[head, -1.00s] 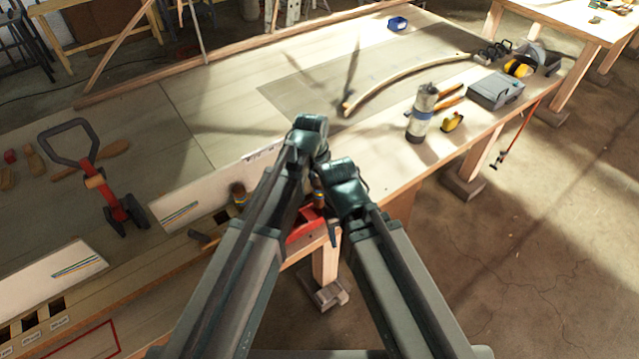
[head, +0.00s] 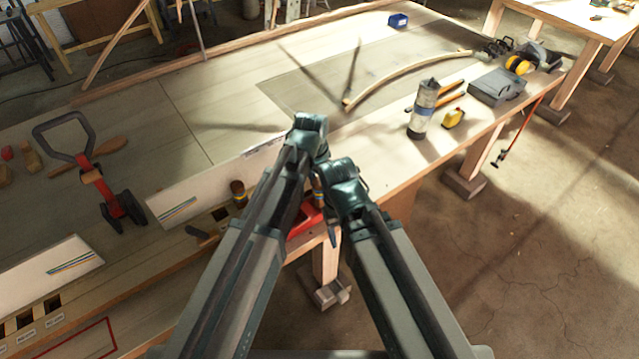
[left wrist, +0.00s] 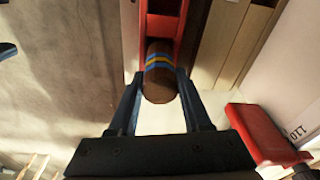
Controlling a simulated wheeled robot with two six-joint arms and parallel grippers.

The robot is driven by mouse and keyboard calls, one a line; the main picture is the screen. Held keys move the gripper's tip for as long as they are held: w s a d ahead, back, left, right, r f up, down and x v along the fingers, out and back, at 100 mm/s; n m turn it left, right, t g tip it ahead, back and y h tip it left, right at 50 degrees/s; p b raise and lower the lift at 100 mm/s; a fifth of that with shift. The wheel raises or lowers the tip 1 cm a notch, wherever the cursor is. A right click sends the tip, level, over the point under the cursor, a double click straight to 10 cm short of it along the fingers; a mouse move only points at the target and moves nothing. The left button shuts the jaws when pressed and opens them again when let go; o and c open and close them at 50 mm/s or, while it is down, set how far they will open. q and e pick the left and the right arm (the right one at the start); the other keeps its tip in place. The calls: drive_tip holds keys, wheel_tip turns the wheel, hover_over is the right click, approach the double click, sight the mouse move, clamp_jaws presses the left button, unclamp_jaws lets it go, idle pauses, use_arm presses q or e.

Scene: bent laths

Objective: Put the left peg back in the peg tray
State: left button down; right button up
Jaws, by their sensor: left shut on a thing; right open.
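A round brown peg with blue and yellow bands (left wrist: 159,78) lies between the fingers of my left gripper (left wrist: 157,76), which is shut on it. In the left wrist view the peg is at the end of a red tray (left wrist: 163,22); I cannot tell whether it touches the tray. In the head view my left gripper (head: 318,182) is mostly hidden by my arms, above the red tray (head: 304,221).
A red and black clamp-like tool (head: 112,195) stands on the bench at the left.

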use_arm(q)
drive_tip(key=shift+f+b, duration=1.1)
drive_tip(key=shift+f, duration=0.1)
drive_tip(key=shift+c, duration=1.4)
unclamp_jaws()
drive_tip(key=shift+r, duration=0.1)
drive_tip(key=shift+r, duration=0.15)
wheel_tip(320, 180, up, 9)
drive_tip(key=p, duration=0.9)
drive_tip(key=s+a+n+y, duration=0.1)
drive_tip(key=s+a+n, duration=0.4)
drive_tip(key=a, duration=0.4)
drive_tip(key=s+a+n, duration=0.4)
drive_tip(key=s+a, duration=0.2)
drive_tip(key=a, duration=0.2)
drive_tip(key=s+d+f+m+b, duration=0.2)
drive_tip(key=d+f+b, duration=0.1)
drive_tip(key=d+f, duration=0.1)
drive_tip(key=s+d+f+m+g+y+b, duration=0.1)
drive_tip(key=s+d+f+m+b, duration=0.1)
drive_tip(key=d, duration=0.5)
wheel_tip(320, 180, down, 2)
drive_tip(key=s+b, duration=0.1)
drive_tip(key=b, duration=0.1)
drive_tip(key=shift+s+b, duration=0.3)
drive_tip(key=shift+s, duration=0.05)
